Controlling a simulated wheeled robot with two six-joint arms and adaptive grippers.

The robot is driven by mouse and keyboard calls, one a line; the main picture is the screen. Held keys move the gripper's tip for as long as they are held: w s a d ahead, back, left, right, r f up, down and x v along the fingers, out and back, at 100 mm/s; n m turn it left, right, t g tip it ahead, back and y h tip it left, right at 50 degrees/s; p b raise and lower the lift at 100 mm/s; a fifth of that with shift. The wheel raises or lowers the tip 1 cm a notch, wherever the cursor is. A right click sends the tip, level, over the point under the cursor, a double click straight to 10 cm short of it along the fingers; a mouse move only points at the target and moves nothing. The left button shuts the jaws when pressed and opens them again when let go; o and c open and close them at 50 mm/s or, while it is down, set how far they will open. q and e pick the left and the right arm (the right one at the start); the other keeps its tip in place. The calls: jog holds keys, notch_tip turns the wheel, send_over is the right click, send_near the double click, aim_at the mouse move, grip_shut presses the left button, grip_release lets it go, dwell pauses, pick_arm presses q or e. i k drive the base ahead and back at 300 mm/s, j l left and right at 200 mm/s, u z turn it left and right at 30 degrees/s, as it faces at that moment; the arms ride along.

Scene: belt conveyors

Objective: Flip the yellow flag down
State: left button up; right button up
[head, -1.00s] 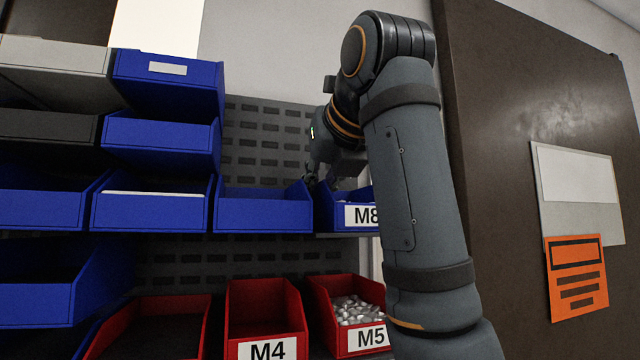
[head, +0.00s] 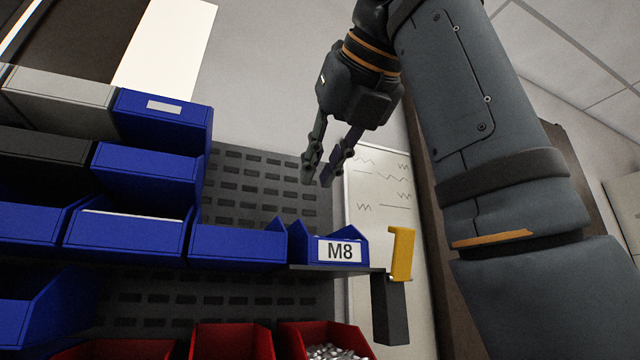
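The yellow flag (head: 401,254) stands upright on top of a dark grey post or bracket (head: 391,312) at the right end of the shelf, beside the blue M8 bin. My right gripper (head: 325,181) hangs above and to the left of the flag, over the M8 bin (head: 339,251). Its two fingers point down and are apart, with nothing visible between them. It touches neither the flag nor the bin. My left gripper is not in view.
Several blue bins (head: 238,245) line the shelf to the left, and red bins (head: 232,342) stand below. A slotted dark panel (head: 262,185) is behind. A whiteboard with scribbles (head: 380,190) hangs behind the flag. The space around the flag looks clear.

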aim_at(404, 240)
jog(key=k, duration=1.5)
